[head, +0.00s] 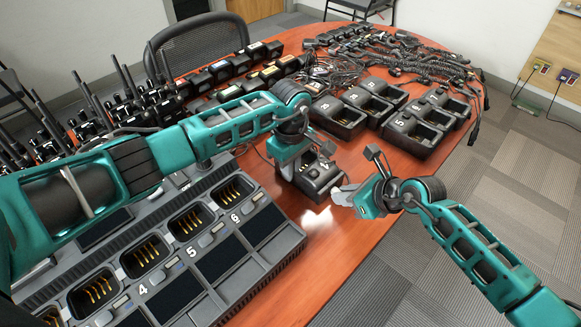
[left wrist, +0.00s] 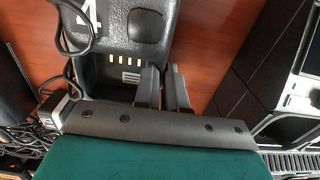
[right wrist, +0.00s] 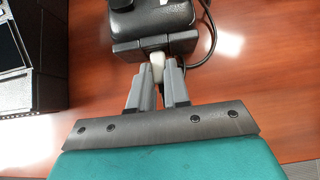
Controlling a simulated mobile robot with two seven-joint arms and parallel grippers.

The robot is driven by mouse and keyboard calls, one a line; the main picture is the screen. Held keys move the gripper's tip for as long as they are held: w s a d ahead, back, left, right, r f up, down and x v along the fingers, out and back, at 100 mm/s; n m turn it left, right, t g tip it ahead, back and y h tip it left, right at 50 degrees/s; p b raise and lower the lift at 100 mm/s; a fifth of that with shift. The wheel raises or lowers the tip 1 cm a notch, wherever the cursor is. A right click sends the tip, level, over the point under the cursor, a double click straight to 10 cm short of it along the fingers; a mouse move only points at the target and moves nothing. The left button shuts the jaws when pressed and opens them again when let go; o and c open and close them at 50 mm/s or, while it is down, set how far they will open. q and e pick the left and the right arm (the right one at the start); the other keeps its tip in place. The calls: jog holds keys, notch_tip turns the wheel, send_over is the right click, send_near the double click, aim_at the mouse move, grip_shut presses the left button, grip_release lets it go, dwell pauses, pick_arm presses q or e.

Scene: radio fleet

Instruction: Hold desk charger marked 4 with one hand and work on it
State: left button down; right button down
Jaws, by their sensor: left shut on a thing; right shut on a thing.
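The desk charger marked 4 (head: 322,181) is a black box on the red-brown table, near its right edge. It also shows in the left wrist view (left wrist: 107,72), with metal contacts in its pocket. My left gripper (head: 297,168) is shut on the charger's side wall; its fingers (left wrist: 162,75) straddle that wall. My right gripper (head: 338,194) is at the charger's near right end. In the right wrist view its fingers (right wrist: 158,85) are shut on a small pale plug (right wrist: 157,62) against the charger's end (right wrist: 150,20). Whether the plug is seated is hidden.
A large multi-bay charger (head: 270,262) fills the near left. More desk chargers (head: 415,132) stand behind to the right, with a cable heap (head: 400,60) beyond. Radios (head: 130,100) line the left. A dark cable (right wrist: 208,40) curves beside charger 4. Bare table lies in front.

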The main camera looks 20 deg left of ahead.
jog(key=shift+s+d, duration=0.35)
jog(key=shift+d, duration=0.25)
jog(key=shift+s+d, duration=0.3)
jog(key=shift+d, duration=0.3)
dwell(1.1)
jog(key=shift+s+d+f, duration=0.1)
jog(key=shift+s+d, duration=0.3)
jog(key=shift+d, duration=0.35)
jog(key=shift+s+d, duration=0.35)
jog(key=shift+d, duration=0.4)
dwell(0.4)
jog(key=w+m+h, duration=0.1)
jog(key=w, duration=0.1)
jog(key=w+a+r+h, duration=0.1)
jog(key=w, duration=0.2)
jog(key=w+r+m+h, duration=0.1)
jog(key=w+h, duration=0.1)
jog(key=shift+w+a+m+g, duration=0.15)
jog(key=shift+w+m+g, duration=0.15)
jog(key=w+d+r+m+g+h, duration=0.1)
jog(key=w+r+m+g+h, duration=0.1)
jog(key=r, duration=0.4)
jog(key=shift+w+d+m+h, duration=0.2)
jog(key=shift+w+m+h, duration=0.4)
jog(key=shift+w, duration=0.65)
jog(key=shift+f, duration=3.45)
